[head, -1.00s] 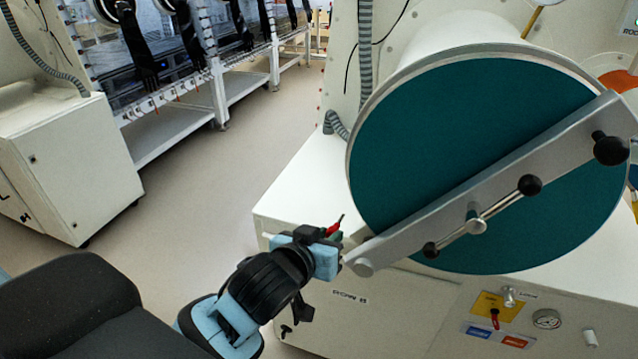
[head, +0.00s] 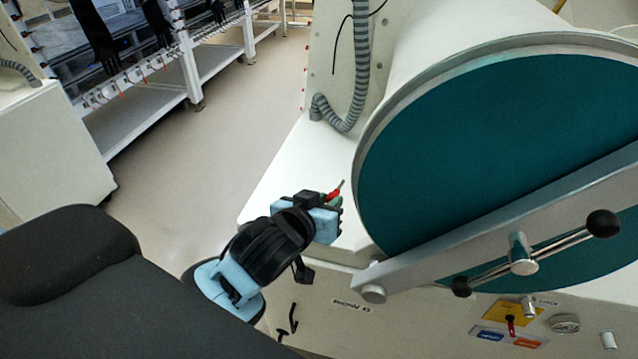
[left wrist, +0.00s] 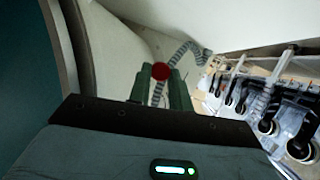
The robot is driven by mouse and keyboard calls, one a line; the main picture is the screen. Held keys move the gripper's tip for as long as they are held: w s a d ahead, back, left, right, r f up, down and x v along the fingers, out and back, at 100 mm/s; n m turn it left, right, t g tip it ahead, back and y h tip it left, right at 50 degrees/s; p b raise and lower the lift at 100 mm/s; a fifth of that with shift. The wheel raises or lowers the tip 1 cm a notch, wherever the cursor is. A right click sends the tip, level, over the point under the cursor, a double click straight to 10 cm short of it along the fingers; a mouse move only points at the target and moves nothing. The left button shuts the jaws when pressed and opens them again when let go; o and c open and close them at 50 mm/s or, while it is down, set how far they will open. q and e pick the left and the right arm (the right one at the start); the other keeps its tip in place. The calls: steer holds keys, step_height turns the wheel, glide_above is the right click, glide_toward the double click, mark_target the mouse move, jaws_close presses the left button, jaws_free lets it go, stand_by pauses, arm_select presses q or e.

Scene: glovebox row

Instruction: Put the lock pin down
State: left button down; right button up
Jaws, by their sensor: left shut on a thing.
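The lock pin (head: 334,194) shows in the head view as a small red piece with a thin metal tip. It sticks out from the fingers of my left gripper (head: 336,203). In the left wrist view the lock pin's round red end (left wrist: 160,71) sits between the two green fingertips (left wrist: 163,88). My left gripper is shut on it, held over the white cabinet top just left of the round door. The shaft is mostly hidden in the wrist view. My right gripper is not in view.
The large teal door (head: 480,150) with its grey crossbar (head: 450,250) and black-knobbed handle stands close on the right. The white cabinet top (head: 285,178) has bare room. A grey corrugated hose (head: 345,122) hangs behind. A yellow plate (head: 510,311) is on the cabinet front.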

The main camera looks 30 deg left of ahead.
arm_select(q)
steer(key=shift+w+a, duration=0.25)
steer(key=shift+w, duration=0.1)
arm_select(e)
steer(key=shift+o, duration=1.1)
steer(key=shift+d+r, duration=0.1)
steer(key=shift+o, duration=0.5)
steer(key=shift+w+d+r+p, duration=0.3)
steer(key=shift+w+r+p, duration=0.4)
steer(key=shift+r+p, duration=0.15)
arm_select(q)
steer(key=w+a+f+n+y, duration=0.2)
steer(key=w+a+f+y, duration=0.15)
steer(key=w+a, duration=0.6)
steer(key=shift+h, duration=0.45)
step_height(320, 180, down, 7)
steer(key=shift+s+r+b, duration=0.15)
steer(key=shift+b, duration=0.2)
steer(key=shift+f, duration=0.2)
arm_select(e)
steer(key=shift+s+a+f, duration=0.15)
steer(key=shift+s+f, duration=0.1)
arm_select(q)
steer(key=shift+f, duration=1.9)
steer(key=shift+r, duration=0.1)
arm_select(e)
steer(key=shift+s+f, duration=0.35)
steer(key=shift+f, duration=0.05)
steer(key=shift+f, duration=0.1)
